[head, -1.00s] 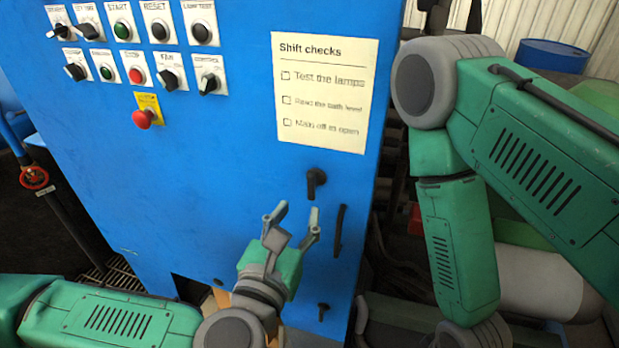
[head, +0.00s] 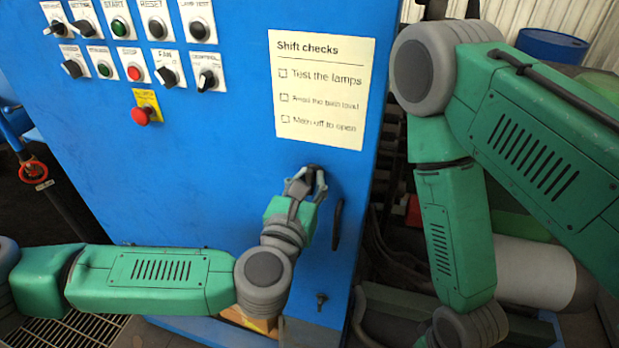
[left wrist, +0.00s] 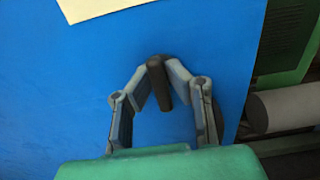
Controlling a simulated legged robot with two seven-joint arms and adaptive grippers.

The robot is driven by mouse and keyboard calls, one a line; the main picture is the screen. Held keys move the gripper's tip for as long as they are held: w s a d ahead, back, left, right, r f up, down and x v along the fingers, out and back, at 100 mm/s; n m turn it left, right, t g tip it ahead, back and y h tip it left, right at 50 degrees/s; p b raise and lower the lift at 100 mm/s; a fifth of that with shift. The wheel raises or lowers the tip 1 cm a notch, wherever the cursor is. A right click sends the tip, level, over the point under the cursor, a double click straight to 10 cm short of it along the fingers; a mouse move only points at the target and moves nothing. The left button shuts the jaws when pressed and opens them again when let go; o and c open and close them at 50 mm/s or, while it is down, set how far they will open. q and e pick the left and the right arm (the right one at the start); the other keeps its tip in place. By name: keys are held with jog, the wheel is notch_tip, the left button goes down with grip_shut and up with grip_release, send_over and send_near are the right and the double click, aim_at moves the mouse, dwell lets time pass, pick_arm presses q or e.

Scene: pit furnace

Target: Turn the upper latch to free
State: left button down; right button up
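The upper latch (head: 313,169) is a small black turn-handle on the blue cabinet face, below the paper sign. In the left wrist view the latch (left wrist: 159,84) has its lever hanging roughly downward. My left gripper (head: 307,181) is at it, with one fingertip on each side. In the left wrist view the fingertips (left wrist: 159,68) lean in and appear to touch the latch's sides near its top. In the head view the fingers partly hide the lever. A lower latch (head: 321,300), small and dark, sits further down the panel. My right gripper is not in view.
A black vertical pull handle (head: 337,223) is just right of my left gripper. The "Shift checks" sign (head: 322,90) is above. Switches and a red emergency button (head: 142,115) are at upper left. Pipes and a pale cylinder (head: 535,275) lie right of the cabinet.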

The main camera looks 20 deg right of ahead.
pick_arm(q)
jog(key=shift+m, duration=0.4)
jog(key=m+b, duration=0.1)
jog(key=m, duration=0.2)
jog(key=shift+s+d+m+b, duration=0.1)
jog(key=shift+m+b, duration=0.2)
jog(key=shift+m, duration=0.1)
jog(key=m, duration=0.4)
jog(key=shift+s+d+f+m+b, duration=0.1)
jog(key=shift+m+b, duration=0.2)
jog(key=m, duration=0.4)
jog(key=shift+f, duration=0.1)
jog(key=m, duration=0.4)
jog(key=shift+s+f+m, duration=0.1)
jog(key=shift+f+m, duration=0.1)
jog(key=shift+m, duration=0.1)
jog(key=shift+f, duration=0.1)
jog(key=c, duration=1.6)
grip_release()
jog(key=shift+o, duration=0.2)
jog(key=shift+d, duration=0.1)
